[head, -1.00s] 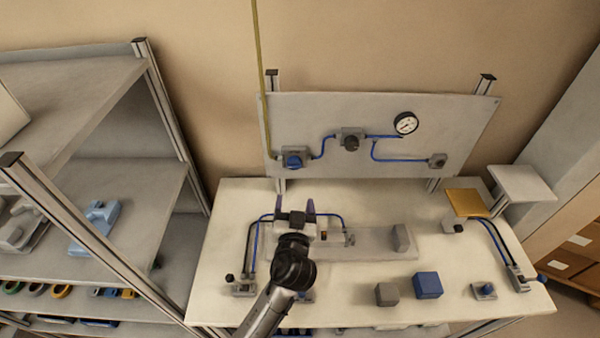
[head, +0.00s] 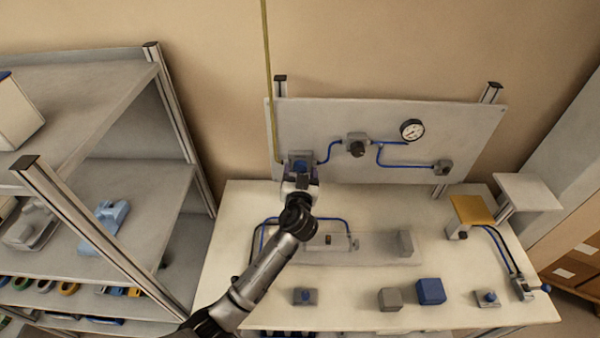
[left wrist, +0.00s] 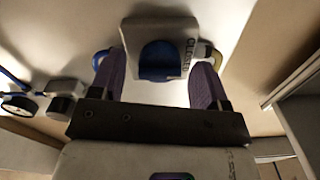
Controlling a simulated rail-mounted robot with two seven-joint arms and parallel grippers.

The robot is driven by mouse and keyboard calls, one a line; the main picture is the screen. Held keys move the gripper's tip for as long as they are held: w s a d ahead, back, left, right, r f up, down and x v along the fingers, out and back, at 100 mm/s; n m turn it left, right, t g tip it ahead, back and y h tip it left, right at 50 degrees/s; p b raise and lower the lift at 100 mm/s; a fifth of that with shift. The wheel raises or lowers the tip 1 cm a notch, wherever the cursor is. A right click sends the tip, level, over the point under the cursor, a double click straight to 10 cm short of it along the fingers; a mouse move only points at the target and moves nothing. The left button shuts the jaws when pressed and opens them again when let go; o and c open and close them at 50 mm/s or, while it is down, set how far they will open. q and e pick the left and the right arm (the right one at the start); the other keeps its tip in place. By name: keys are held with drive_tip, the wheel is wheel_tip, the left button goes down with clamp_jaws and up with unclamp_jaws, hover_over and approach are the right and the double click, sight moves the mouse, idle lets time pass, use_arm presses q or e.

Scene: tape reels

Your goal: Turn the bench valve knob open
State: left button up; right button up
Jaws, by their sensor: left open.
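The valve knob (head: 299,167) is blue and sits on a grey block at the left of the upright panel. In the left wrist view the blue knob (left wrist: 159,58) shows in front of its grey housing, beside the printed word CLOSED. My left gripper (head: 301,174) is at the knob and partly covers it in the head view. In the left wrist view its purple fingers (left wrist: 160,80) are open, one on each side of the knob. I cannot tell whether they touch it. My right gripper is not in view.
The panel (head: 400,115) carries a dark knob (head: 356,148), a gauge (head: 412,130) and blue tubing. The bench (head: 250,305) below holds a blue cube (head: 430,291), a grey cube (head: 390,299) and small fixtures. A shelf rack (head: 130,165) stands at the left.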

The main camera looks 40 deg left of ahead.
use_arm(q)
drive_tip(key=shift+c, duration=0.2)
drive_tip(key=c, duration=0.9)
drive_tip(key=shift+m, duration=0.4)
drive_tip(key=m+p, duration=0.3)
drive_tip(key=m, duration=0.5)
drive_tip(key=shift+r+p, duration=0.1)
drive_tip(key=shift+p, duration=0.25)
drive_tip(key=m+p, duration=0.2)
drive_tip(key=m, duration=0.3)
drive_tip(key=shift+m+p, duration=0.35)
drive_tip(key=shift+m, duration=0.05)
drive_tip(key=shift+m+p, duration=0.8)
drive_tip(key=shift+m, duration=1)
